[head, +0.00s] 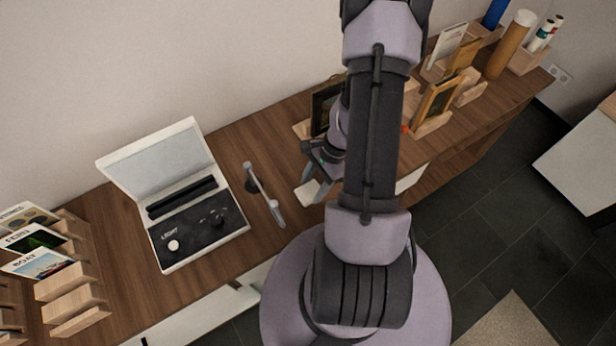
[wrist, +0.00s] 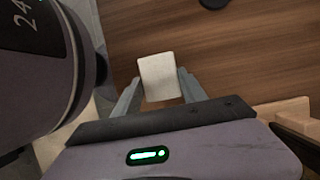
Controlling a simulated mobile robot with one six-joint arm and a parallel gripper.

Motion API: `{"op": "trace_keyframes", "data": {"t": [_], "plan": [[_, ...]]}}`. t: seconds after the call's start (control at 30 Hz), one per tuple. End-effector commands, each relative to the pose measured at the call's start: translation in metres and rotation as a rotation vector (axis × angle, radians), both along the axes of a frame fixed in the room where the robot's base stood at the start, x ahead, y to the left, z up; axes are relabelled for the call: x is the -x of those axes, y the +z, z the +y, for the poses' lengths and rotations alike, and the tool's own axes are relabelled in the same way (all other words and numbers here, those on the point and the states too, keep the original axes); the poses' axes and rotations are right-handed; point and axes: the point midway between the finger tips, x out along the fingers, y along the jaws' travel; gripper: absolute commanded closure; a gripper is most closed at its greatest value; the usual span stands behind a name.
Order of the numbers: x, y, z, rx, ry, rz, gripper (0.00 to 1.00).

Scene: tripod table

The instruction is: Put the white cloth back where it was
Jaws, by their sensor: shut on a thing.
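The white cloth (wrist: 160,72) is a small pale rectangle between the two fingers of my gripper (wrist: 160,84) in the wrist view, and my gripper is shut on it. In the head view my gripper (head: 314,188) points down at the wooden table's front half, with a bit of the cloth (head: 303,195) showing pale beside the fingers. My arm hides part of the area around it. I cannot tell whether the cloth touches the tabletop.
An open white case (head: 205,228) with black controls stands left of my gripper, and a small grey stand (head: 266,196) lies between. Wooden card holders (head: 75,290) are at the far left. A dark frame (head: 325,105) stands behind my gripper; more frames and tubes stand right.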

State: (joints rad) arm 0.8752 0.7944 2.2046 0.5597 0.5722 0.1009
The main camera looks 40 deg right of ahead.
Motion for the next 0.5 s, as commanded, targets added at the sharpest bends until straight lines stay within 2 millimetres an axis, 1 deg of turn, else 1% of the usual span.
{"op": "trace_keyframes", "data": {"t": [0.03, 0.2, 0.33, 0.37, 0.43, 0.47, 0.5], "plan": [[0.0034, -0.0162, -0.0003, 0.000, -0.003, 0.001, 0.83], [0.0041, -0.0116, -0.0006, 0.001, -0.001, 0.000, 0.83], [0.0040, -0.0144, -0.0005, 0.001, -0.001, 0.000, 0.83], [0.0040, -0.0138, -0.0005, 0.001, -0.001, 0.000, 0.47], [0.0039, -0.0131, -0.0004, 0.000, -0.002, 0.000, 0.33], [0.0040, -0.0130, -0.0005, 0.000, -0.002, 0.000, 0.29], [0.0039, -0.0130, -0.0004, 0.000, -0.002, 0.000, 0.29]]}}
